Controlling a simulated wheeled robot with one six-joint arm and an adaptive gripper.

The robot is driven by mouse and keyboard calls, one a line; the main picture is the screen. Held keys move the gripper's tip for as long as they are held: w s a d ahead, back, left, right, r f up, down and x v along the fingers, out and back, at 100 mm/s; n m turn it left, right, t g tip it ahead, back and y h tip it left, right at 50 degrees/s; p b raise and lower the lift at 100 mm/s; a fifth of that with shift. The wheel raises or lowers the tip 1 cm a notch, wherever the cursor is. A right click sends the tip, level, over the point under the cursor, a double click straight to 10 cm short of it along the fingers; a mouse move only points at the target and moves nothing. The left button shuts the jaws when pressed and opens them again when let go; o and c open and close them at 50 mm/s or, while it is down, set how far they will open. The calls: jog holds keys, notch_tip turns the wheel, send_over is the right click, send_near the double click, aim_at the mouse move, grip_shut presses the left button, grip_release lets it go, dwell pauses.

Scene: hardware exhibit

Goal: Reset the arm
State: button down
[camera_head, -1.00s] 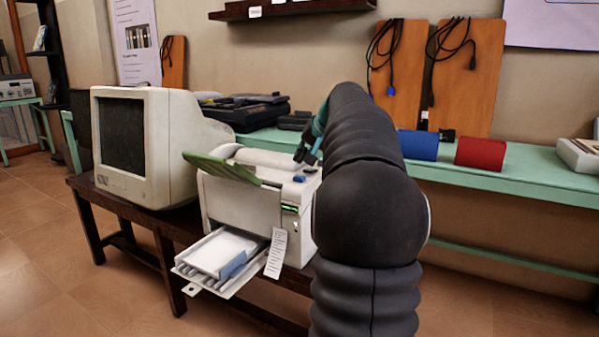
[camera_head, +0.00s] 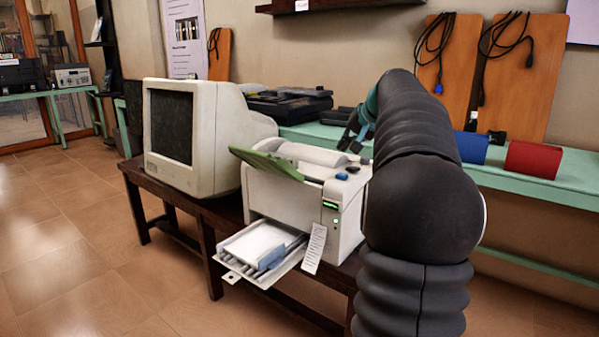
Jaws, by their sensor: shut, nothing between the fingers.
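My arm, in a black ribbed sleeve, rises at the right of the head view and bends away from me toward the printer. My gripper (camera_head: 350,140), dark with a teal part behind it, is at the arm's far end, small and partly hidden by the sleeve. It is shut with nothing held. It appears just above or behind the right rear of the white printer (camera_head: 285,196); I cannot tell the exact gap.
The printer's green flap (camera_head: 266,164) is up and its paper tray (camera_head: 262,246) sticks out. A beige monitor (camera_head: 205,140) stands beside it on a dark wooden bench (camera_head: 208,250). A green shelf (camera_head: 540,180) holds blue (camera_head: 471,147) and red (camera_head: 533,159) blocks. Floor at left is clear.

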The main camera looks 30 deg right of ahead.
jog(key=s+a+f+n+g, duration=0.15)
jog(key=s+a, duration=0.25)
jog(key=a, duration=0.5)
jog(key=s+a+f+n, duration=0.1)
jog(key=s+a+f, duration=0.15)
jog(key=a, duration=0.55)
jog(key=s+a+f+n+g, duration=0.15)
jog(key=s+a, duration=0.25)
jog(key=a, duration=0.5)
jog(key=s+a+f+n, duration=0.2)
jog(key=s+a+f, duration=0.3)
jog(key=s+f, duration=0.2)
jog(key=s+a+f+n, duration=0.3)
jog(key=s+a+f, duration=0.2)
jog(key=s, duration=0.7)
notch_tip(320, 180, down, 3)
jog(key=shift+a+r+g, duration=0.15)
jog(key=shift+a+g, duration=0.15)
jog(key=shift+a, duration=0.05)
